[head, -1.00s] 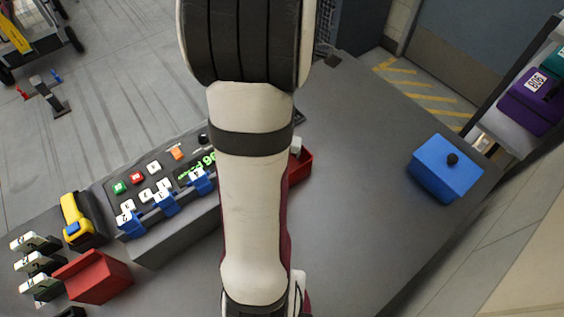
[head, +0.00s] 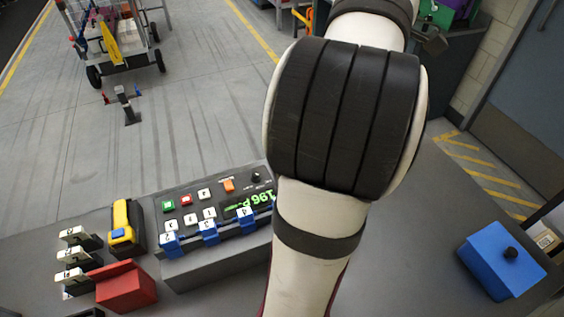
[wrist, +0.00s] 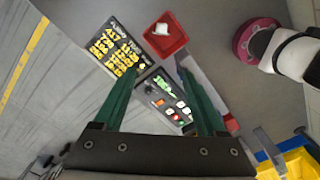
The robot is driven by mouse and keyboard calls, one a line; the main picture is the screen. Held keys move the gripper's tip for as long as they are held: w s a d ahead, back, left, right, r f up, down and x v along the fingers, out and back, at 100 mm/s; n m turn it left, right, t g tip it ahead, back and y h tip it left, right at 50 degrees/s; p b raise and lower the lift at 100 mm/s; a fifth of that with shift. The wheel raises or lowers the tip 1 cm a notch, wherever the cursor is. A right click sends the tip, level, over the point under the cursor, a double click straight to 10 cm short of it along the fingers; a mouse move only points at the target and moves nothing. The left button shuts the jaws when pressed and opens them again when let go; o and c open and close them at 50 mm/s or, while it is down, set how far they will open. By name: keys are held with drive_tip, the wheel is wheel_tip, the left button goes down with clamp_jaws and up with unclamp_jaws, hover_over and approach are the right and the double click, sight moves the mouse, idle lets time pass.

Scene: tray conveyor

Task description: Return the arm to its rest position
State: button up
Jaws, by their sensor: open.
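My gripper (wrist: 158,78) shows in the wrist view with its two green fingers spread apart and nothing between them. It is above the work surface, with the control panel (wrist: 168,100) in sight past the fingers. In the head view my arm rises through the right of the middle, and its links hide the gripper there. The same control panel (head: 187,215), with its buttons and green display, stands left of my arm.
A red tray (wrist: 178,42) holds a small white item, beside a dark board with yellow writing (wrist: 117,48). A blue lidded box (head: 490,275) stands at the right. A yellow-and-black device (head: 122,215) and a red bin (head: 128,290) are at the left.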

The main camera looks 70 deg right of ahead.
drive_tip(key=w+a+f+m+y, duration=0.1)
drive_tip(key=w+a+f, duration=0.3)
drive_tip(key=w+a, duration=0.55)
drive_tip(key=w+a+f+m, duration=0.1)
drive_tip(key=w+a+f, duration=0.45)
drive_tip(key=a, duration=0.75)
drive_tip(key=s+a+f+m, duration=0.1)
drive_tip(key=a, duration=0.7)
drive_tip(key=s+a+f+m, duration=0.2)
drive_tip(key=a, duration=0.7)
drive_tip(key=shift+s+a+f+m+y, duration=0.2)
drive_tip(key=shift+s+f+m+y, duration=0.1)
drive_tip(key=shift+y, duration=0.1)
